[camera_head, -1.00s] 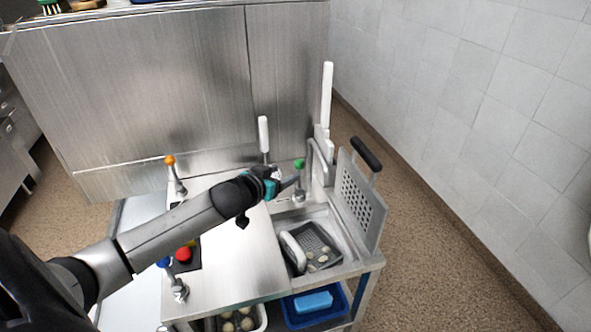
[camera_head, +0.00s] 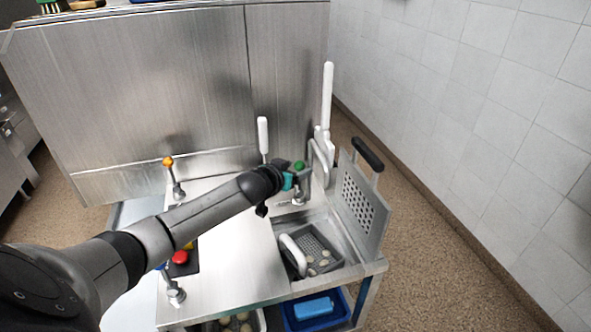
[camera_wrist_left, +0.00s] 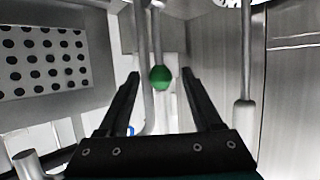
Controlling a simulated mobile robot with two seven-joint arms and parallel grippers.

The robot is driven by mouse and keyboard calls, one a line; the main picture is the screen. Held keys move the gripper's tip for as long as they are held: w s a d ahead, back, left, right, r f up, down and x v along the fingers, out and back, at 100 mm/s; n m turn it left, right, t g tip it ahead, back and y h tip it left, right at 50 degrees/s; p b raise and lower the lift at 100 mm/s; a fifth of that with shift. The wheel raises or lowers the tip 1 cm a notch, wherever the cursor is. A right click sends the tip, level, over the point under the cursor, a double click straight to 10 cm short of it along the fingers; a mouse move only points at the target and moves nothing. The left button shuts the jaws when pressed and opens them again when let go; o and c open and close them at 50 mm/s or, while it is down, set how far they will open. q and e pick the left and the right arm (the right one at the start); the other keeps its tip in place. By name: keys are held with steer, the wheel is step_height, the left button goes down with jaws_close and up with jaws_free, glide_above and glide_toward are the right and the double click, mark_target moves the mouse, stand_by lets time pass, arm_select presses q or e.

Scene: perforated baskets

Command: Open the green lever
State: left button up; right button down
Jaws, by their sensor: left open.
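The green lever shows as a green ball knob (camera_head: 299,165) on a metal stem at the back of the sink. My left gripper (camera_head: 304,177) is open at the knob in the head view, partly hidden by its own wrist. In the left wrist view the green knob (camera_wrist_left: 160,78) appears between the two open fingertips, with its thin rod running to the top edge. I cannot tell if a finger touches it. My right gripper is not in view.
A curved faucet pipe (camera_head: 318,160) and a raised perforated plate (camera_head: 360,208) stand right of the lever. A grey basket (camera_head: 318,242) sits in the sink.

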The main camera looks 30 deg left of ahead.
arm_select(q)
steer(key=shift+c, duration=0.3)
jaws_close()
stand_by(1.1)
